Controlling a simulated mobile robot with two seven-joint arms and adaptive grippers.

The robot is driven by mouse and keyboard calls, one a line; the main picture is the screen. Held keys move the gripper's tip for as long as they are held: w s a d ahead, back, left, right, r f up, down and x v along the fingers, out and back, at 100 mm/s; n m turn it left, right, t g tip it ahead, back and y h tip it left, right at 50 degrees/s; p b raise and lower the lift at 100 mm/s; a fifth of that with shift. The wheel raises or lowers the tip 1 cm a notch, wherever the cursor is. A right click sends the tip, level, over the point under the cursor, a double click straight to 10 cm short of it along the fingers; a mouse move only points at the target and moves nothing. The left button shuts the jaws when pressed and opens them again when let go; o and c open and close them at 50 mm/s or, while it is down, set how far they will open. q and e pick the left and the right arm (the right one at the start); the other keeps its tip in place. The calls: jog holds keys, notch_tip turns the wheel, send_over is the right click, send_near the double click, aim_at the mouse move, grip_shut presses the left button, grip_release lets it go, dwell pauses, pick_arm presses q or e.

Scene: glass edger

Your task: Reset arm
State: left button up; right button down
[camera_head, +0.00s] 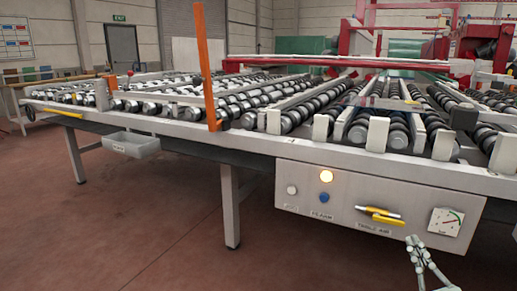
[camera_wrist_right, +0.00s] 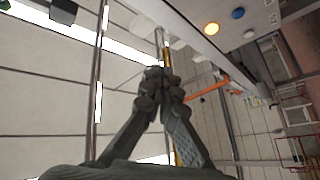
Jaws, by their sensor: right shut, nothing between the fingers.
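My right gripper (camera_head: 416,244) is at the lower right of the head view, in front of the panel's lower edge and below the gauge. In the right wrist view its fingers (camera_wrist_right: 158,78) meet at the tips, shut and empty. My left gripper is not in view.
The long roller table (camera_head: 180,130) spans the view, with an orange post (camera_head: 206,65) standing at its front edge. A grey bin (camera_head: 131,145) hangs under the edge at left. Table legs (camera_head: 229,205) stand below. The red floor (camera_head: 130,240) at front left is clear.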

jog(key=s+a+f+n+g+y, duration=0.15)
jog(key=f+g, duration=0.25)
jog(key=f, duration=0.5)
jog(key=s+a+f+m+g, duration=0.15)
jog(key=f+g, duration=0.35)
jog(key=f, duration=0.5)
jog(key=s+d+f+m+g+h, duration=0.1)
jog(key=s+d+f+g+h, duration=0.2)
jog(key=s+d+f+g, duration=0.35)
jog(key=s+d+f+m+g+h, duration=0.2)
jog(key=s+d+f+g+h, duration=0.1)
jog(key=s+f, duration=0.55)
jog(key=s+a+f+m+y, duration=0.1)
jog(key=s+a+f, duration=0.1)
jog(key=a, duration=0.7)
jog(key=s+a+f+m+g+y, duration=0.1)
jog(key=s+a, duration=0.3)
jog(key=a, duration=0.5)
jog(key=shift+f+m+y, duration=0.4)
jog(key=shift+f+y, duration=0.05)
jog(key=shift+f, duration=0.35)
